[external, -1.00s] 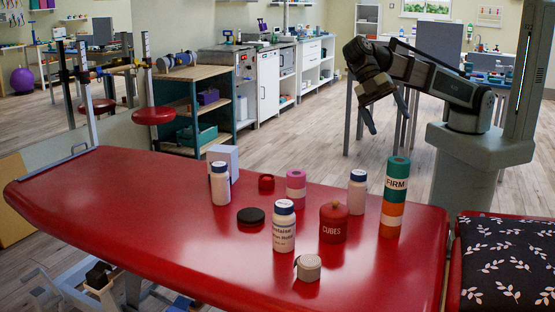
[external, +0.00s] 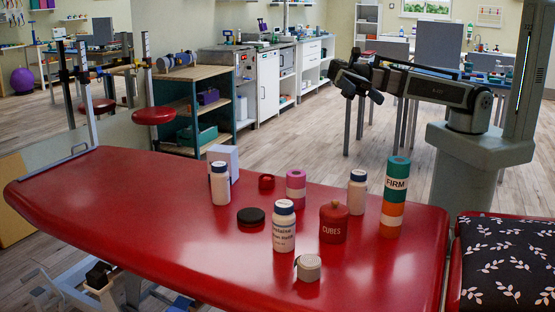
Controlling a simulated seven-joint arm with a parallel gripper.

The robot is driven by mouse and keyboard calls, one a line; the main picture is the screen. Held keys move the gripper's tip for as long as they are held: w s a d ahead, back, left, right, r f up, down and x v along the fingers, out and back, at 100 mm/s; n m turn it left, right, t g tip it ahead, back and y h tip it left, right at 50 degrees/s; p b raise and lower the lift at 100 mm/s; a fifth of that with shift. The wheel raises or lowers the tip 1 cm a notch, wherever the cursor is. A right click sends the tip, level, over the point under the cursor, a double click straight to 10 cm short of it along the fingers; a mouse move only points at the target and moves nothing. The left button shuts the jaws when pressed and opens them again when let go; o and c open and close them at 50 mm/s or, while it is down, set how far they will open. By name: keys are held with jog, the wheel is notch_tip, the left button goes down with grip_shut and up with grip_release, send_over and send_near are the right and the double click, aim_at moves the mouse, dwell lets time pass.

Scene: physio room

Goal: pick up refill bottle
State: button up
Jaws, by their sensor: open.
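Three white bottles with dark blue caps stand upright on the red treatment table (external: 130,215). The front bottle (external: 284,232) is the largest and has printed text that I cannot read fully. One smaller bottle (external: 221,188) stands at the left and another (external: 357,197) at the right. I cannot tell for certain which is the refill bottle. My gripper (external: 352,86) is open and empty, in the air beyond the table's far edge, higher than the bottles and well apart from them. Its fingers are small and partly hard to make out.
A red jar marked CUBES (external: 333,226), a tall striped FIRM roll (external: 394,200), a pink roll (external: 296,188), a black disc (external: 250,217), a small red item (external: 266,182), a pale roll (external: 308,268) and a white box (external: 229,157) surround the bottles. The table's left side is clear.

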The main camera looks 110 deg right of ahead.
jog(key=d+r+m+t+y, duration=0.1)
jog(key=d+m, duration=0.2)
jog(key=m, duration=0.2)
send_near(360, 201)
jog(key=shift+a+f, duration=0.55)
jog(key=shift+a, duration=0.1)
jog(key=shift+w+a+r, duration=0.1)
jog(key=shift+a, duration=0.45)
jog(key=shift+w+a, duration=0.2)
jog(key=shift+a, duration=0.85)
jog(key=shift+w+a, duration=0.25)
jog(key=shift+a, duration=0.8)
jog(key=shift+w+a, duration=0.2)
jog(key=shift+a, duration=0.85)
jog(key=c, duration=1.2)
jog(key=shift+c, duration=0.2)
jog(key=shift+r, duration=0.2)
